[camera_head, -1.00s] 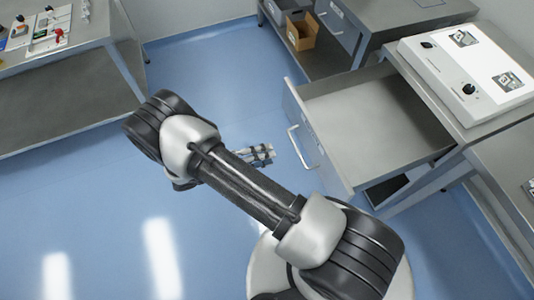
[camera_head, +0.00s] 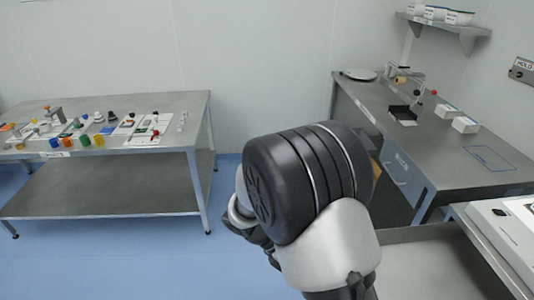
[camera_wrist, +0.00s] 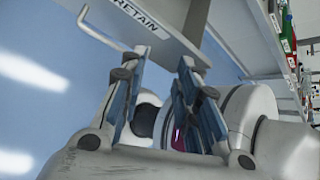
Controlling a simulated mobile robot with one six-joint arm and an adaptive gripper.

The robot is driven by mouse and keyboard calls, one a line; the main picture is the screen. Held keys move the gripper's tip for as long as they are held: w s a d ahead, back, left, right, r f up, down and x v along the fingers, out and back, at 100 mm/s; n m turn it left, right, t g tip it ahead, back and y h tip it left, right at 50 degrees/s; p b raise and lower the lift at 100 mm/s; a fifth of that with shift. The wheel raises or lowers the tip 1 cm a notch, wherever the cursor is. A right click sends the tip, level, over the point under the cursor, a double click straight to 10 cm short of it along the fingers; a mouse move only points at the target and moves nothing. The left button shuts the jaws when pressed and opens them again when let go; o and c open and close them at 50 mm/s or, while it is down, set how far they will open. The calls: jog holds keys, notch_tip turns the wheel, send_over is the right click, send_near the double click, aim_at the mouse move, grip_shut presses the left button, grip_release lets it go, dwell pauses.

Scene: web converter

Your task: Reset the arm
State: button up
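My arm fills the lower middle of the head view, its large dark joint raised in front of the camera. My gripper is mostly hidden behind the arm there. In the wrist view my gripper (camera_wrist: 163,58) shows two blue-padded fingers standing apart, with nothing held between them. Pale rounded parts of my own body show behind and between the fingers. A drawer front (camera_wrist: 172,40) labelled RETAIN, with a bar handle (camera_wrist: 98,32), is beyond the fingertips at the top.
An open drawer (camera_head: 430,265) juts out at lower right, beside a white panel unit (camera_head: 510,235). A steel bench (camera_head: 110,185) with small coloured parts stands left. Another bench (camera_head: 440,150) stands right, below a wall shelf (camera_head: 445,24). Blue floor (camera_head: 120,260) is clear between.

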jog(key=s+r+m+t+y, duration=0.3)
jog(key=s+r+m+y, duration=0.1)
jog(key=s+r+m, duration=0.3)
jog(key=s+d+r+m+t+y, duration=0.1)
jog(key=s+r+m+t+y, duration=0.3)
jog(key=s+r+m, duration=0.3)
jog(key=shift+r+m+t+y, duration=0.3)
jog(key=shift+r+m+y, duration=0.5)
jog(key=shift+r+m, duration=2.5)
notch_tip(320, 180, down, 2)
jog(key=m, duration=0.2)
jog(key=shift+d+f+m, duration=0.1)
jog(key=shift+f+m, duration=0.1)
jog(key=shift+m, duration=0.1)
